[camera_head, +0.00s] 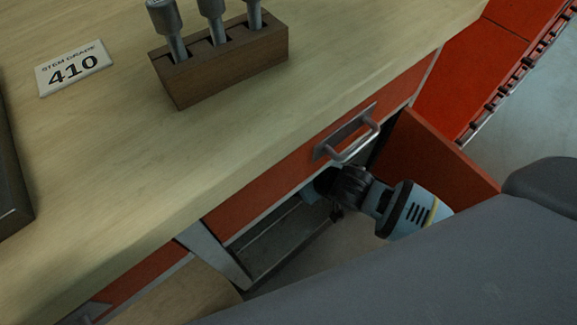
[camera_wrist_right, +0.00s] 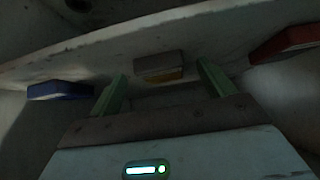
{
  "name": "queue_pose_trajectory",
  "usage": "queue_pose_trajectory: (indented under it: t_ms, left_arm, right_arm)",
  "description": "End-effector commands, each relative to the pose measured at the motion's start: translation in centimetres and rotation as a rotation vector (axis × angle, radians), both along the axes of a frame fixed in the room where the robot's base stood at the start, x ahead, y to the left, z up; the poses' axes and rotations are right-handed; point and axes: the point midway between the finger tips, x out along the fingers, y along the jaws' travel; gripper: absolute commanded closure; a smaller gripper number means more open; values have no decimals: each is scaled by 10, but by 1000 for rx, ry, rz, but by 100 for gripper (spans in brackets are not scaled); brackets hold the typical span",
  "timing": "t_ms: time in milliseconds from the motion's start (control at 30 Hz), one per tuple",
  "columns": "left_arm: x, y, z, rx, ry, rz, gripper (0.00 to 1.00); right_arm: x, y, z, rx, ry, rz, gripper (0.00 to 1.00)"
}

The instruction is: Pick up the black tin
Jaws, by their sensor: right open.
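In the right wrist view, my right gripper (camera_wrist_right: 161,70) is open, with its two green fingers spread apart. A small block-shaped thing (camera_wrist_right: 158,66) with a dark grey upper face and a yellow-brown lower part lies ahead, framed between the fingertips; nothing is gripped. I cannot tell whether it is the black tin. The view is dim. In the head view, my right arm (camera_head: 385,203) reaches into the open cabinet under the bench, and its gripper is hidden there. My left gripper is not in view.
A blue thing (camera_wrist_right: 60,91) lies left of the fingers and a red thing (camera_wrist_right: 285,43) right. The orange cabinet door (camera_head: 435,160) stands open beside my arm. A drawer handle (camera_head: 350,138) juts out above. A wooden holder (camera_head: 220,70) stands on the bench top.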

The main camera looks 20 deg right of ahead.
Motion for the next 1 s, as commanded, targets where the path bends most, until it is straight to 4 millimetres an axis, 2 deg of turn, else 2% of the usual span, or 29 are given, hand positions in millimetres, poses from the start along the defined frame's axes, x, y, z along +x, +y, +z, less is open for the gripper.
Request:
queue_pose_trajectory:
  t_ms: [167, 300, 567, 900, 967, 1000]
  left_arm:
    - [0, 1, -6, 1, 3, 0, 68]
    - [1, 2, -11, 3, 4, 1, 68]
    - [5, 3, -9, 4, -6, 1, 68]
    - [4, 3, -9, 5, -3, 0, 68]
    - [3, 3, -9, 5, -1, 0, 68]
    - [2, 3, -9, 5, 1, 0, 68]
  right_arm:
    - [24, 9, 0, 1, -1, -1, 18]
    - [29, 10, -10, -1, 2, 1, 18]
    - [29, 11, -9, -1, 1, 1, 19]
    - [29, 11, -9, -1, 1, 1, 64]
    - [29, 11, -9, -1, 1, 1, 72]
    - [29, 11, -8, 0, -1, 1, 73]
